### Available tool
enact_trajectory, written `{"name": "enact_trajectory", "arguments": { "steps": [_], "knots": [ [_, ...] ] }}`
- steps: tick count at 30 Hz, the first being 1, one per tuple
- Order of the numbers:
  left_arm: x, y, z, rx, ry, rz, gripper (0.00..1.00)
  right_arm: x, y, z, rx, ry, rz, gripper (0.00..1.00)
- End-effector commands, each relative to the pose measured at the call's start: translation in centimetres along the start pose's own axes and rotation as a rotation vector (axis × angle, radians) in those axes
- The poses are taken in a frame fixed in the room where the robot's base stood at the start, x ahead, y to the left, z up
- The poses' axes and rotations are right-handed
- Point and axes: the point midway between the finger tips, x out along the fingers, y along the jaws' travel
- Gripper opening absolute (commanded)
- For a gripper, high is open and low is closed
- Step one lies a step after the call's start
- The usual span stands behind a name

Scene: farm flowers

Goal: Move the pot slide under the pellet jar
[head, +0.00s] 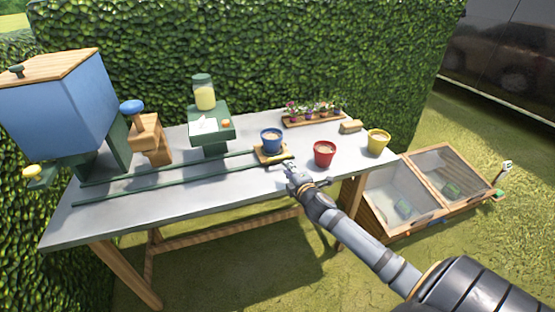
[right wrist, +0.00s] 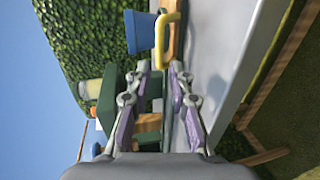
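The slide's yellow handle (right wrist: 170,38) shows in the right wrist view, just beyond my fingertips. The pellet jar (head: 204,94), holding yellowish contents, stands on a green stand (head: 211,134) over the rails, left of the slide. My right gripper (head: 289,168) is at the slide's front right side; in the right wrist view (right wrist: 161,75) its fingers are apart, with nothing clearly gripped. My left gripper is out of view.
A blue hopper (head: 60,105) and a wooden press with a blue knob (head: 149,138) stand left. A red pot (head: 324,153), a yellow pot (head: 378,141), a brush (head: 351,126) and a flower tray (head: 314,120) are right. The rails are clear between slide and stand.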

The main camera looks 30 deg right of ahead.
Motion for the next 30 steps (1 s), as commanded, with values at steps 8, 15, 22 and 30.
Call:
{"name": "enact_trajectory", "arguments": {
  "steps": [8, 15, 22, 30],
  "knots": [
    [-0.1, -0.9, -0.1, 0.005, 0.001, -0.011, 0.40, 4.5, 0.1, 0.0, 0.009, -0.003, 0.000, 0.21],
    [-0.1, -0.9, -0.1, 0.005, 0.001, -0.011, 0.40, 8.9, -0.1, 0.0, 0.007, -0.001, -0.002, 0.21],
    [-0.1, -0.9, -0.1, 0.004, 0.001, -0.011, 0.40, 10.3, -0.1, -0.1, 0.005, 0.000, -0.002, 0.21],
    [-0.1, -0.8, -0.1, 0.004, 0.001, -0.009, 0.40, 10.3, -0.1, -0.1, 0.005, 0.000, -0.002, 0.13]
  ]
}}
